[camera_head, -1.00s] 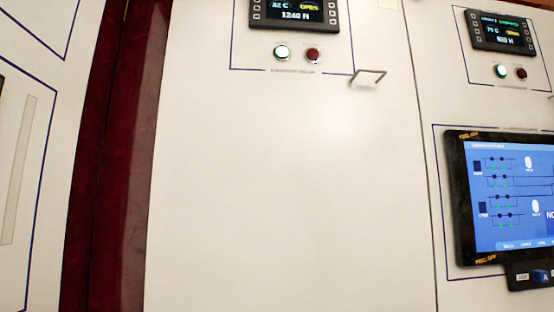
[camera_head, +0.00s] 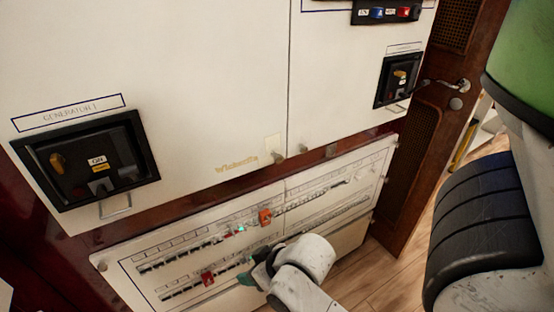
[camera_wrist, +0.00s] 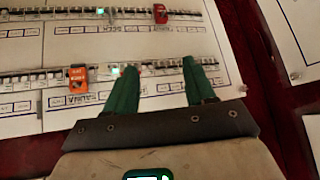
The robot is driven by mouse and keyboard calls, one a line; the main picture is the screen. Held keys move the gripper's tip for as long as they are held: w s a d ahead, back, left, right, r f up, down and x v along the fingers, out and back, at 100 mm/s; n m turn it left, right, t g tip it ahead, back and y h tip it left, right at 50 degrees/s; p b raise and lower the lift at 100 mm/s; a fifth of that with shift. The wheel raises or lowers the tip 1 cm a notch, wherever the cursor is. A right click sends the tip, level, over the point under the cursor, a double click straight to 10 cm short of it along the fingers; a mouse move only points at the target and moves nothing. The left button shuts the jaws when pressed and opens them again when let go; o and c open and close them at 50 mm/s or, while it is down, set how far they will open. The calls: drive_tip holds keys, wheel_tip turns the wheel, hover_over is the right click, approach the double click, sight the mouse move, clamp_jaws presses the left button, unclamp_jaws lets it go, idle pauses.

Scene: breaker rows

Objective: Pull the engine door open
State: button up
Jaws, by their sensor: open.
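A brown door (camera_head: 435,110) with a metal lever handle (camera_head: 445,85) and dark mesh panels stands at the right in the head view. No label shows whether it is the engine door. White cabinet fronts (camera_head: 215,70) carry a thin wire pull (camera_head: 115,206) below the left generator breaker and another (camera_head: 397,108) at the right. My gripper (camera_head: 260,268) is low in front of the breaker panel, apart from the door and the wire pulls. In the wrist view its green fingers (camera_wrist: 159,68) are spread and empty, over the lower breaker row.
The tilted lower panel (camera_head: 185,240) holds rows of breakers with an orange tag (camera_head: 265,217) and a red tag (camera_head: 208,279). A black generator breaker (camera_head: 88,160) is at the left. Wooden floor (camera_head: 375,275) shows at the lower right.

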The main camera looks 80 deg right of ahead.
drive_tip(key=s+d+r+m+t+h, duration=0.1)
drive_tip(key=d+r+m+t+h, duration=0.25)
drive_tip(key=d+r, duration=0.4)
drive_tip(key=m+t+h+b, duration=0.2)
drive_tip(key=m+h, duration=0.1)
drive_tip(key=h, duration=0.4)
approach(280, 162)
drive_tip(key=p+x, duration=0.1)
drive_tip(key=x, duration=0.9)
drive_tip(key=shift+w+d+r+p, duration=0.1)
drive_tip(key=shift+w+d+p, duration=0.1)
drive_tip(key=shift+d+p, duration=0.1)
drive_tip(key=shift+c, duration=0.4)
clamp_jaws()
drive_tip(key=shift+a, duration=0.1)
